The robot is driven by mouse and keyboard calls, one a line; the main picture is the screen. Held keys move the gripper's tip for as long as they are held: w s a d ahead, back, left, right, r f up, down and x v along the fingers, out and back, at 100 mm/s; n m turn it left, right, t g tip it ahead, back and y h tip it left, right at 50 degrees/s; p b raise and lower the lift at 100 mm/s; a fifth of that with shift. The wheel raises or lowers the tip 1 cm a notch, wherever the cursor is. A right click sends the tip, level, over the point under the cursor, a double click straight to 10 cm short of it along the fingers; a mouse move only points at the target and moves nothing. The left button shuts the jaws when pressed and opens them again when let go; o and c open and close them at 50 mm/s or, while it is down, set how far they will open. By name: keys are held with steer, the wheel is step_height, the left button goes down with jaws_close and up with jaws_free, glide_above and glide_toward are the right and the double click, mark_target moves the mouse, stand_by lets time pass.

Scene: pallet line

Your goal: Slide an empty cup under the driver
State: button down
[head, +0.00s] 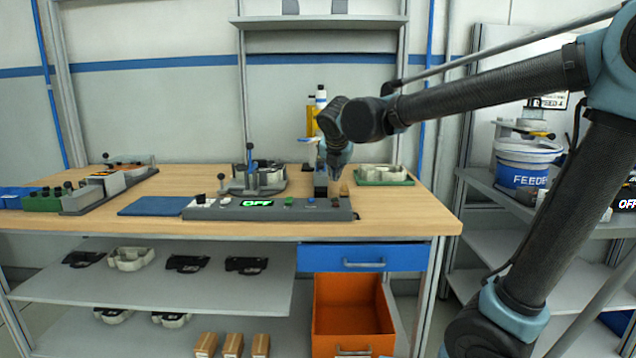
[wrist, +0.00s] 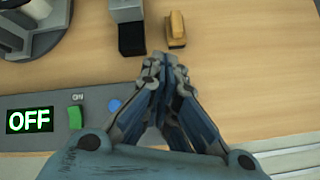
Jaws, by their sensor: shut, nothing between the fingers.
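My gripper (head: 336,176) is shut and empty, pointing down over the right part of the workbench. In the wrist view its fingertips (wrist: 163,62) meet above bare wood, just in front of a black block with a grey top (wrist: 130,36) and a small tan-yellow piece (wrist: 176,30). Behind my gripper in the head view stands a yellow upright with a white and blue bottle-like top (head: 321,96); whether this is the driver I cannot tell. My wrist hides part of it. I cannot make out a cup with certainty in either view.
A grey control panel (head: 228,213) reading OFF lies along the bench's front edge, left of my fingertips. A round fixture (head: 262,178) stands behind it. A green tray (head: 372,182) holds a pale part at right. An orange bin (head: 345,287) sits below a blue drawer (head: 378,258).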

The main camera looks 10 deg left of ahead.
mark_target(317, 175)
steer(key=s+a+n, duration=0.2)
steer(key=a+n, duration=0.2)
steer(key=a, duration=0.2)
steer(key=x, duration=0.9)
steer(key=shift+w+a+r, duration=0.1)
steer(key=shift+w+r, duration=0.25)
steer(key=shift+w, duration=0.1)
steer(key=w, duration=0.3)
steer(key=shift+a+f, duration=0.1)
steer(key=shift+a, duration=0.25)
steer(key=shift+w+a+y, duration=0.1)
steer(key=shift+w+y, duration=0.2)
steer(key=shift+w, duration=0.2)
steer(key=w, duration=0.2)
steer(key=w+a, duration=0.1)
steer(key=w, duration=0.1)
steer(key=shift+w+a, duration=0.1)
steer(key=shift+w, duration=0.3)
steer(key=shift+w+a, duration=0.1)
steer(key=shift+w, duration=0.05)
